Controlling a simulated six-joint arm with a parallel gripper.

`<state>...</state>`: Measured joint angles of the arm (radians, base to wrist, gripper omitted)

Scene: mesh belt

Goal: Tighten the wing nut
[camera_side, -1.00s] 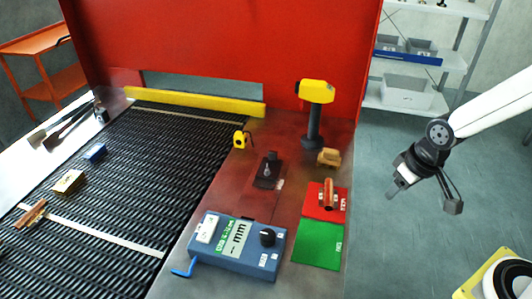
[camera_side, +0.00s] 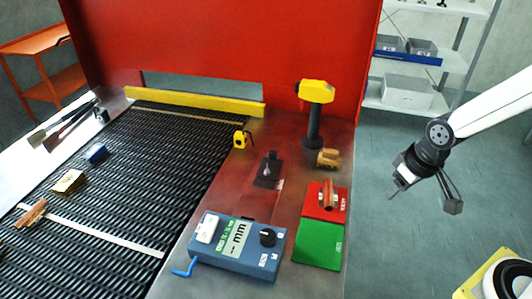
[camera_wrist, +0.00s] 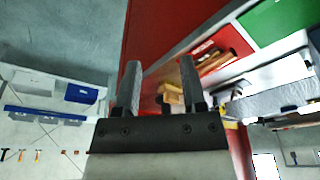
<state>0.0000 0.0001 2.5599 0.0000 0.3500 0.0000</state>
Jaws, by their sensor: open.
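My gripper (camera_side: 394,192) hangs in free air to the right of the bench, over the floor. In the wrist view its two grey fingers (camera_wrist: 160,78) stand apart with nothing held between them. A small dark fixture (camera_side: 268,172) with a grey upright piece sits on the bench, well to the left of my gripper. The wing nut may be on this fixture, but it is too small to tell. No wing nut can be made out in the wrist view.
On the bench are a blue meter box (camera_side: 237,245), a copper piece on a red card (camera_side: 314,208), a green card (camera_side: 318,245), a tan block (camera_side: 329,158) and a yellow-headed tool (camera_side: 316,92). The mesh belt (camera_side: 130,205) lies left, before a red panel (camera_side: 220,45).

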